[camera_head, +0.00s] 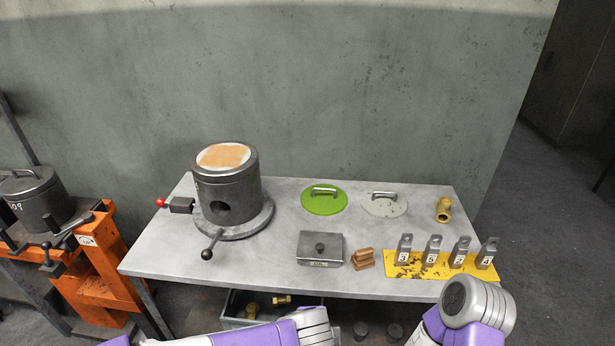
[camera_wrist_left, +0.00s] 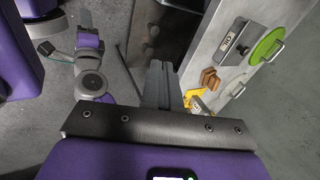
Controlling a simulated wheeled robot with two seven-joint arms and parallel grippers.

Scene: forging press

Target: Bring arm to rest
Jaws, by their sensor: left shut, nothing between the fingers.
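My left gripper (camera_wrist_left: 160,75) shows in the left wrist view, with its grey fingers together and nothing between them. It is off the front side of the table (camera_head: 165,262), over the floor and lower area, apart from the things on the tabletop. In the head view, parts of my purple and grey arms cross the bottom edge in the middle and at the right. No gripper fingers show there. My right gripper is not visible in either view.
On the table stand a dark cylinder die (camera_head: 230,190), a green lid (camera_head: 323,202), a grey lid (camera_head: 383,205), a metal box (camera_head: 320,247), a brown block (camera_head: 363,259), a brass fitting (camera_head: 443,209) and numbered tools on a yellow mat (camera_head: 413,271). An orange press frame (camera_head: 100,255) stands left.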

